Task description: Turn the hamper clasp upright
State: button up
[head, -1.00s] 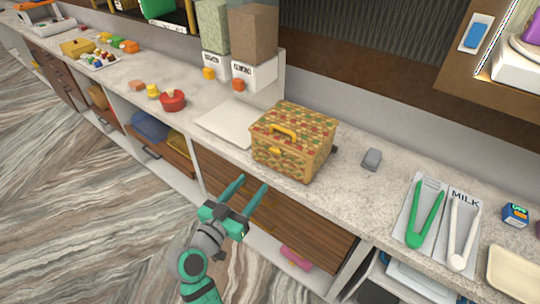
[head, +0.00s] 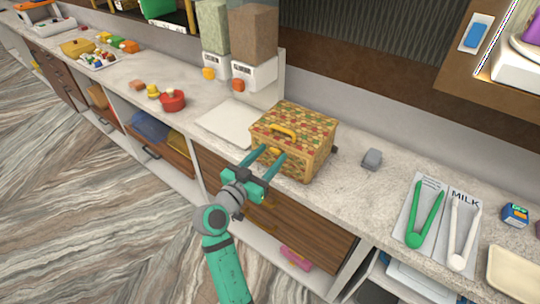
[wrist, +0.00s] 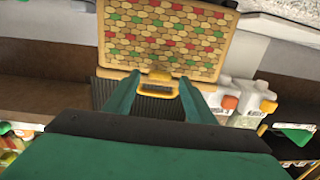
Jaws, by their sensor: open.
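The hamper (head: 312,160) is a woven box with red, green and tan patches and a yellow handle (head: 284,131) on its lid. It stands closed on the counter. Its small yellow clasp (head: 275,151) is high on the front face. My gripper (head: 273,152) is open, with its two teal fingers pointing at that face, one on either side of the clasp. In the wrist view the clasp (wrist: 159,75) shows between the fingers, at the panel's edge. Nothing is visibly held. I cannot tell whether the fingers touch the hamper, nor the clasp's exact turn.
A pale board (head: 228,122) lies left of the hamper, with dispensers (head: 252,75) behind it. A grey block (head: 371,159) sits to the right, then green tongs (head: 424,215) and white tongs (head: 462,232). Wooden drawers (head: 315,222) are below the counter edge.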

jog(key=shift+w+d, duration=0.2)
jog(key=shift+w, duration=0.05)
jog(key=c, duration=1)
jog(key=shift+c, duration=0.2)
jog(key=n, duration=0.4)
jog(key=shift+w+a+n, duration=0.1)
jog(key=shift+n, duration=0.3)
jog(key=n, duration=0.4)
jog(key=shift+n, duration=0.3)
jog(key=n, duration=0.5)
jog(key=shift+f, duration=0.15)
jog(key=shift+a+n, duration=0.1)
jog(key=shift+n, duration=1.7)
